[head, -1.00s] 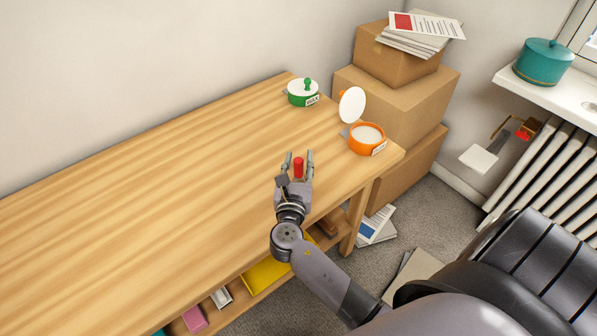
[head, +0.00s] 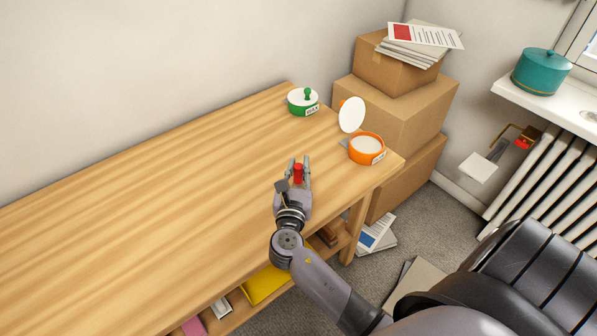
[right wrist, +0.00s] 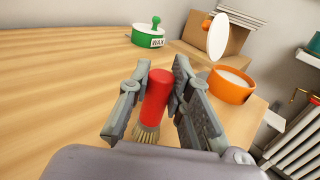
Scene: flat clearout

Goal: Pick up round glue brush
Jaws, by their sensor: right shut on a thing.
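The round glue brush (head: 298,174) has a red cylindrical handle, and it stands upright at the table's right part. In the right wrist view the brush (right wrist: 156,95) shows pale bristles at its lower end, near the wooden top. My right gripper (head: 299,168) is shut on the red handle, with one finger on each side; the right wrist view shows the same fingers (right wrist: 160,78). I cannot tell whether the bristles touch the table. My left gripper is not in view.
Cardboard boxes (head: 391,107) are stacked beyond. The wooden table (head: 140,215) is clear to the left.

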